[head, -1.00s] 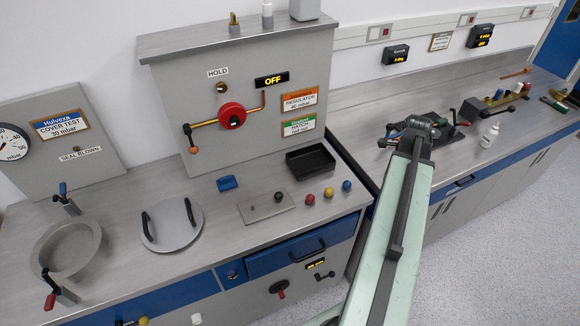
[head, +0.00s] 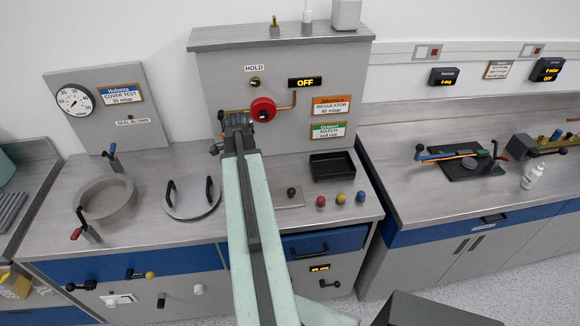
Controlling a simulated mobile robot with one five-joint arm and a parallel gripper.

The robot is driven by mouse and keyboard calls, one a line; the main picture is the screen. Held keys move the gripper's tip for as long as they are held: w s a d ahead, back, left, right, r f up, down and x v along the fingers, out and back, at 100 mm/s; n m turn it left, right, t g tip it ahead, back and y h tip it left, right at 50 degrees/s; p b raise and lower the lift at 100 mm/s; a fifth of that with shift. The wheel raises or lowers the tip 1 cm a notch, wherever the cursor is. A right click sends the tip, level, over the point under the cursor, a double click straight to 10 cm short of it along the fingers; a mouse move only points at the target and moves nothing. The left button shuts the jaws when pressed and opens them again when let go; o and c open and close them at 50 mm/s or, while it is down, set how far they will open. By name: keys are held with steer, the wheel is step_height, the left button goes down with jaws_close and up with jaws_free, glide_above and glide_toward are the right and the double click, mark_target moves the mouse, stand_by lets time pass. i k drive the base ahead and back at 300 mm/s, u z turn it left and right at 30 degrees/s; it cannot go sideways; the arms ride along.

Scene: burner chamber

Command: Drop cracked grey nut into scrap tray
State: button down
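My gripper (head: 236,121) is at the far end of my pale green arm, in front of the grey upright panel and just left of the red round knob (head: 263,109). Its fingers are too small and dark to tell whether they are open or hold anything. A black open tray (head: 333,168) sits on the bench to the right of the gripper, below the panel; it looks empty and may be the scrap tray, though no label shows. I cannot make out a cracked grey nut. My arm covers part of the bench.
A flat plate with a dark ball knob (head: 291,192) lies right of my arm. Red (head: 320,202), yellow (head: 340,199) and blue (head: 360,197) balls stand before the tray. Left are a round lid (head: 191,198) with two handles and a round chamber opening (head: 106,199).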

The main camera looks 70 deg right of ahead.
mark_target(336, 170)
steer(key=u, duration=0.8)
steer(key=k, duration=1.8)
steer(key=z, duration=0.9)
steer(key=i, duration=1)
steer(key=z, duration=0.05)
